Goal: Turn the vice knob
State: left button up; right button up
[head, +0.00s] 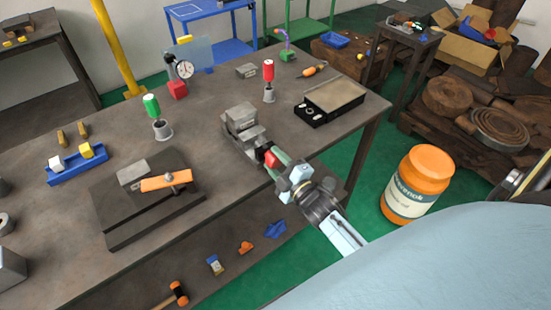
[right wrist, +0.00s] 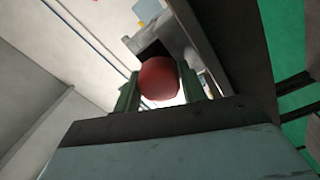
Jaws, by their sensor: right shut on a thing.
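The grey vice (head: 243,128) is at the front edge of the bench. Its red knob (head: 271,160) faces my side, and my right gripper (head: 276,163) is at it. In the right wrist view the round red knob (right wrist: 158,79) sits between the two green fingers of the gripper (right wrist: 160,90), which are shut on it. The vice body (right wrist: 160,35) shows just beyond the knob. My left gripper is not in view.
An orange jar (head: 417,185) stands on the right.

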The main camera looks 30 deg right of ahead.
jog(key=m+p, duration=0.1)
jog(key=m, duration=0.3)
jog(key=shift+r+m+p, duration=0.1)
jog(key=shift+m+p, duration=0.2)
jog(key=shift+m, duration=0.1)
jog(key=m+p, duration=0.1)
jog(key=m, duration=0.3)
jog(key=shift+m, duration=0.3)
jog(key=m+p, duration=0.1)
jog(key=m, duration=0.3)
jog(key=shift+m, duration=0.3)
jog(key=m, duration=0.4)
jog(key=shift+d+g, duration=0.1)
jog(key=shift+g, duration=0.2)
jog(key=m, duration=0.4)
jog(key=m+b, duration=0.1)
jog(key=m, duration=0.3)
jog(key=m+b, duration=0.1)
jog(key=m, duration=0.3)
jog(key=shift+f+m+y+b, duration=0.2)
jog(key=shift+m+y+b, duration=0.1)
jog(key=shift+m+b, duration=0.1)
jog(key=m+b, duration=0.2)
jog(key=m, duration=0.2)
jog(key=shift+m, duration=0.3)
jog(key=shift+r, duration=0.1)
